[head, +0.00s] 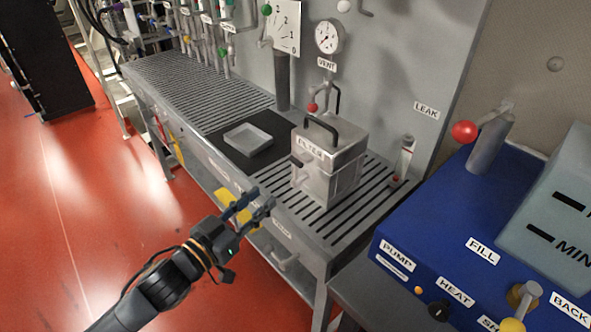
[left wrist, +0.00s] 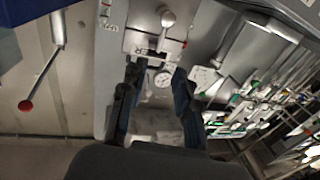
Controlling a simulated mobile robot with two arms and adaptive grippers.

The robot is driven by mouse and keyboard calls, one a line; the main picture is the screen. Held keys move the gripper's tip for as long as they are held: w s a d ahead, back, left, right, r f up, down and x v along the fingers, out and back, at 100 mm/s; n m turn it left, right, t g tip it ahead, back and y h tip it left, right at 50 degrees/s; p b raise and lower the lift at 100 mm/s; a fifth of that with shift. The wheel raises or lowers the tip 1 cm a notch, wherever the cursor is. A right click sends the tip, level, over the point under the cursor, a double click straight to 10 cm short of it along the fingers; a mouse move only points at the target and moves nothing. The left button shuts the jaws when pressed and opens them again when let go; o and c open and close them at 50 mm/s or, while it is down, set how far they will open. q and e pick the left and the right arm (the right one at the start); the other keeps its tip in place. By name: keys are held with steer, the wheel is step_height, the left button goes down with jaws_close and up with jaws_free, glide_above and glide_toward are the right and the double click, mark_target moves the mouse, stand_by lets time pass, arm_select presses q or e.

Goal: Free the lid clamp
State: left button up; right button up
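The metal filter box (head: 327,172), labelled FILTER, stands on the slatted bench top with a black handle (head: 322,124) arched over its lid. A small lever with a dark grip (head: 296,161) sits on its front left side and looks like the lid clamp; its exact position is hard to tell. My left gripper (head: 256,205) is open and empty, in front of the bench edge, left of and apart from the box. In the left wrist view its two fingers (left wrist: 157,85) are spread, with part of the box (left wrist: 140,42) beyond them. My right gripper is not in view.
The blue pump unit (head: 440,215) stands at the right. The slatted bench (head: 200,88) is mostly clear farther left.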

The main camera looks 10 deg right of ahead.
mark_target(296, 179)
arm_select(q)
steer(key=p+x, duration=0.1)
steer(key=x, duration=1.2)
steer(key=shift+f, duration=0.1)
jaws_close()
